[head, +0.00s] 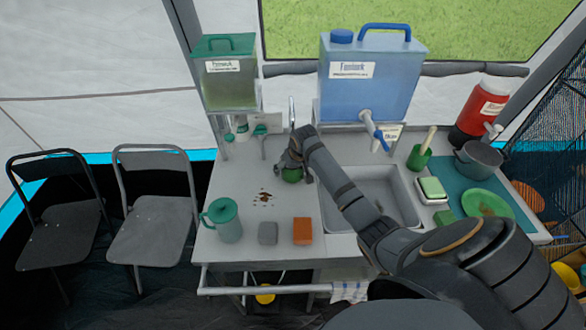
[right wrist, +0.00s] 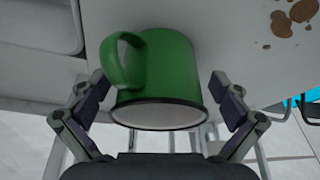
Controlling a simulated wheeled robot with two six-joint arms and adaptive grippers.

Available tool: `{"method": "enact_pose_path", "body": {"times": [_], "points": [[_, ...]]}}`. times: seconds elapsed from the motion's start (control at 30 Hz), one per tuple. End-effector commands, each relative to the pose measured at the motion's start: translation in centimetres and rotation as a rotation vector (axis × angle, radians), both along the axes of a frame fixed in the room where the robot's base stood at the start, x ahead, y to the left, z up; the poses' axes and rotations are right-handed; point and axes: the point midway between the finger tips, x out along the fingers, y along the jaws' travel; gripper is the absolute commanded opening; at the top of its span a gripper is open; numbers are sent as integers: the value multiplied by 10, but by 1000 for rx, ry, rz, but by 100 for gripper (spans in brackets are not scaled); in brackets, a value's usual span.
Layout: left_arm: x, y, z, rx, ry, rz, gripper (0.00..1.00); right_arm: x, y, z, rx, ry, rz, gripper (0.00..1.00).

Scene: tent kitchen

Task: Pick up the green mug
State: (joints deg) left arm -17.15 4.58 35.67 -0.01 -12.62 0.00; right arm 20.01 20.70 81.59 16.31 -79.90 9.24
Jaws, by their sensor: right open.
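The green mug (head: 292,176) stands on the light counter left of the sink, mostly hidden in the head view by my right gripper (head: 291,165). In the right wrist view the mug (right wrist: 168,75) fills the middle, its dark rim towards the camera and its handle on the left. The two fingers of my right gripper (right wrist: 159,84) are spread, one on each side of the mug. I see a gap at the right finger; the left finger is close to the handle side. My left gripper is not in view.
Brown stains (head: 265,196) lie on the counter near the mug. A teal lidded pitcher (head: 224,221), a grey block (head: 268,233) and an orange block (head: 303,231) stand in front. The sink (head: 385,200) is to the right, the blue water container (head: 372,85) behind.

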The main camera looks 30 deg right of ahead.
Motion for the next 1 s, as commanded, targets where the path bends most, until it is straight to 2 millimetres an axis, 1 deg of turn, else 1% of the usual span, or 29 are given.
{"method": "enact_pose_path", "body": {"times": [0.03,0.1,0.2,0.23,0.7,0.73,1.0], "points": [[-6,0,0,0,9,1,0,1,0,-2,0,1,0,100],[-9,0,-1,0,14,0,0,1,0,-3,0,0,1,100],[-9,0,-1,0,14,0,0,1,0,-3,0,0,1,100],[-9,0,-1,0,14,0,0,1,0,-3,0,0,1,99],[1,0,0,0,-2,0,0,1,0,-2,-1,-1,1,35],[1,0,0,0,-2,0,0,1,0,-2,-1,-1,1,32],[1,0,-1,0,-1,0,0,1,-1,-1,-1,-1,1,32]]}}
